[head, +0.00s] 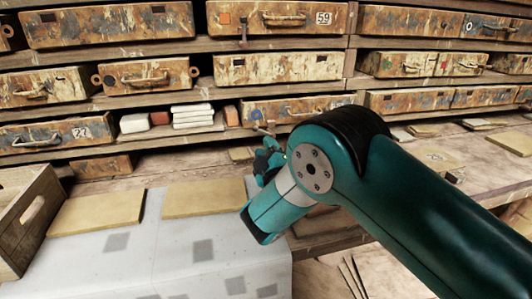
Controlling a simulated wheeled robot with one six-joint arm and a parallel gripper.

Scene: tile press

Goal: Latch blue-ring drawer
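The drawer with a small blue mark (297,108), which looks like a ring, is in the lower shelf row behind my arm. Its worn, rust-and-cream front shows, but my arm hides its lower right part. I cannot tell whether it is fully shut or latched. A small dark bar, perhaps a latch lever, hangs below the blue mark. My gripper (265,150) is just below and in front of the drawer's left end, near that bar. The fingers are small and partly hidden by my wrist, so I cannot tell whether they are open or touching anything.
Other worn drawers fill the shelves, including one marked 59 (278,18) and one marked 77 (60,134). White and reddish tiles (193,114) are stacked left of the blue-marked drawer. A wooden crate (32,212) and tan boards (97,211) lie on the bench at left.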

